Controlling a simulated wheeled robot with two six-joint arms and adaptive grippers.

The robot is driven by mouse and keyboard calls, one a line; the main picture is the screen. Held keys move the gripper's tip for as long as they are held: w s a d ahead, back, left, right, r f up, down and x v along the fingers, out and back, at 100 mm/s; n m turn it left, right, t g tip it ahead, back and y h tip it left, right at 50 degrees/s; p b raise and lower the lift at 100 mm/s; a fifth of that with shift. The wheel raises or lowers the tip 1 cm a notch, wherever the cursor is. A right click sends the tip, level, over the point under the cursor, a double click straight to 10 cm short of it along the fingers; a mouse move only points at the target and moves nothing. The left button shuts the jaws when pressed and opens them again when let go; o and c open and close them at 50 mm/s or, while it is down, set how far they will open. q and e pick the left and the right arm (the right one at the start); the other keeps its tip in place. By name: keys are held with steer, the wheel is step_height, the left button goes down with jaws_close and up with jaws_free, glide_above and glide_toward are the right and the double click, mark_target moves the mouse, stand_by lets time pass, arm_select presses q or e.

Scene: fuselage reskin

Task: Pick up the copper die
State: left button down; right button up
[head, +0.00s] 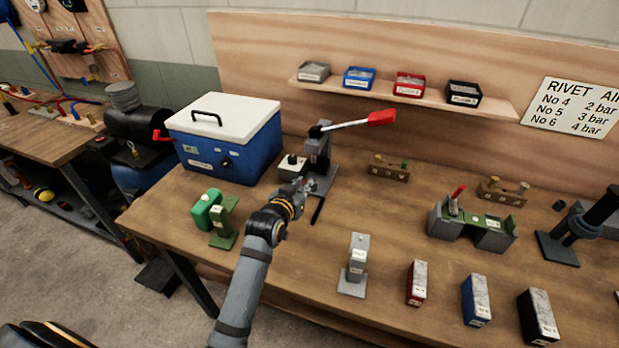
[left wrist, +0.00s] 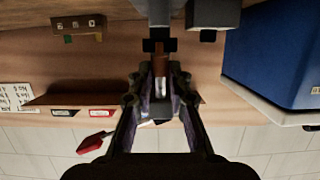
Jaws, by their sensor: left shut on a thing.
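My left gripper (head: 300,189) reaches in at the lever press (head: 318,158) on the bench. In the left wrist view, which is upside down, its two fingers (left wrist: 160,92) are closed on a small brown, copper-coloured piece, the copper die (left wrist: 161,64). The die is in line with the grey press parts above it in that picture. I cannot tell whether it still touches the press. In the head view the die is hidden by the gripper. My right gripper is not in view.
A blue cooler box (head: 228,145) with a white lid stands left of the press. The red-handled lever (head: 380,118) sticks out to the right. A green stand (head: 222,222) and a grey stand (head: 355,266) are nearby. Several coloured bins sit on the shelf (head: 430,98).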

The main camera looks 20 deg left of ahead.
arm_select(q)
steer(key=s+b, duration=0.1)
steer(key=s, duration=1)
steer(key=shift+s+a+b, duration=0.15)
steer(key=shift+b, duration=0.15)
